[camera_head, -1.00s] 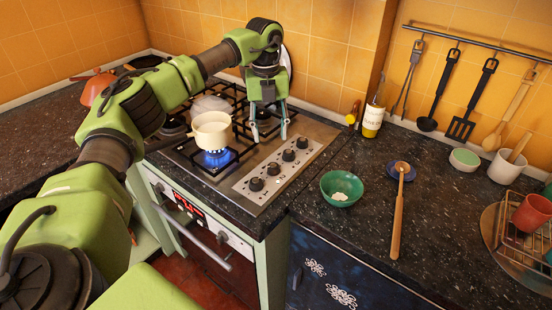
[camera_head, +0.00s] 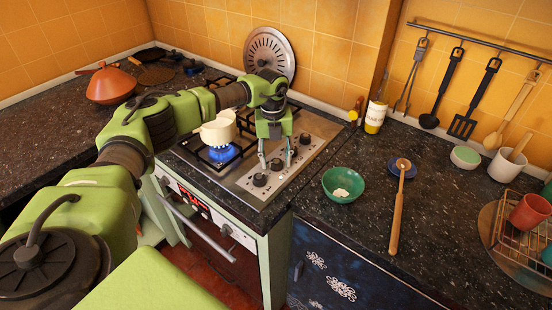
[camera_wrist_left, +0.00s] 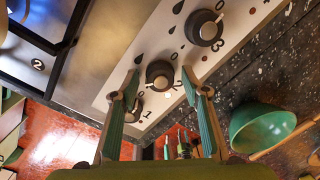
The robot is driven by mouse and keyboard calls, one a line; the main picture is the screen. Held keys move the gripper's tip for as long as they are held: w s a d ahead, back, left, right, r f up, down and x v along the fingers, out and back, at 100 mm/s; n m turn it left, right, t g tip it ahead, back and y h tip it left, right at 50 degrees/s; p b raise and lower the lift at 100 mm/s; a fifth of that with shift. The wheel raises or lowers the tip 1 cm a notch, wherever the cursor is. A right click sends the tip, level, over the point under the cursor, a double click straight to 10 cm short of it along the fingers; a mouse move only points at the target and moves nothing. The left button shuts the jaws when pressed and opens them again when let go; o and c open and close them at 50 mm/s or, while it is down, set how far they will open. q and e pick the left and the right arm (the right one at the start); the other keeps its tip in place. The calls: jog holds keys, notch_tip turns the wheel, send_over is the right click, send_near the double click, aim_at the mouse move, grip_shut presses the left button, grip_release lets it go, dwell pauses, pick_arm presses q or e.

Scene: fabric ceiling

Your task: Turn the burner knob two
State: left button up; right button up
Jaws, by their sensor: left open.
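A row of black burner knobs sits on the light control panel (camera_head: 246,187) of the stove. In the left wrist view, the knob by the number 2 (camera_wrist_left: 160,74) lies between my fingertips. It also shows in the head view (camera_head: 277,165), with one knob (camera_head: 260,180) in front of it. My left gripper (camera_head: 276,161) points down over the panel with its fingers apart on either side of knob two. I cannot tell whether the fingers touch it. The knob by the number 3 (camera_wrist_left: 204,27) is just beyond the right finger. My right gripper is not in view.
A cream pot (camera_head: 219,128) stands by a lit blue flame (camera_head: 222,153), left of my gripper. A green bowl (camera_head: 343,185) and a wooden spoon (camera_head: 397,218) lie on the counter at right.

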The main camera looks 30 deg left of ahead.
pick_arm(q)
jog(key=c, duration=1.1)
